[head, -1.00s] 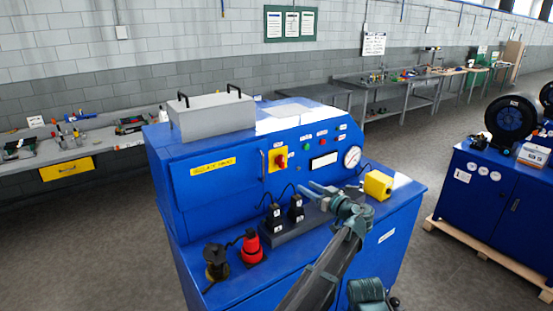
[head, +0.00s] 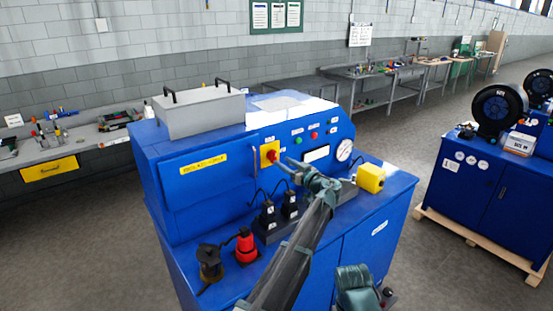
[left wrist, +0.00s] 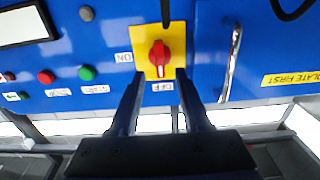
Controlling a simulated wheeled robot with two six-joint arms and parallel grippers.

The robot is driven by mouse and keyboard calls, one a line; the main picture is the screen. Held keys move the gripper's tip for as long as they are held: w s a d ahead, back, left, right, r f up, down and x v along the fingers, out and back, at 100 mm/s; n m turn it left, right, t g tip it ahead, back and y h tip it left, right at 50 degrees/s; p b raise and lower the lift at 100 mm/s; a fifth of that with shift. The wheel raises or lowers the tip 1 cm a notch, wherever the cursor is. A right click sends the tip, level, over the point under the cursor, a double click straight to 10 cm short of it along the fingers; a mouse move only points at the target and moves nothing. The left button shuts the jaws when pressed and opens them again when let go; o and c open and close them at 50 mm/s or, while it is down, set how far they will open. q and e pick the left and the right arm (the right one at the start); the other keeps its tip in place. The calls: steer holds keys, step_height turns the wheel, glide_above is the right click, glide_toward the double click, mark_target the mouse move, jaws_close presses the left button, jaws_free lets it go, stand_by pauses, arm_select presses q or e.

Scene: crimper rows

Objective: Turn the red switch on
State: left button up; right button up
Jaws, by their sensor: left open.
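The red switch (head: 271,154) is a rotary knob on a yellow plate on the front of the blue machine. In the left wrist view, which is upside down, the red knob (left wrist: 159,53) has its handle in line with the OFF label (left wrist: 162,87). The ON label (left wrist: 123,57) is to the left of the plate. My left gripper (head: 285,164) is open and empty, close in front of the knob. In the wrist view its fingers (left wrist: 160,74) lie on either side of the knob's lower end, seemingly apart from it.
Beside the switch are a green button (left wrist: 87,73), a red button (left wrist: 46,77), a door handle (left wrist: 231,62) and a gauge (head: 344,150). Black crimper tools (head: 268,214), a red tool (head: 246,245) and a yellow block (head: 370,178) stand on the machine's ledge below.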

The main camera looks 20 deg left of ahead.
mark_target(276, 157)
arm_select(q)
steer(key=shift+x, duration=2.6)
jaws_close()
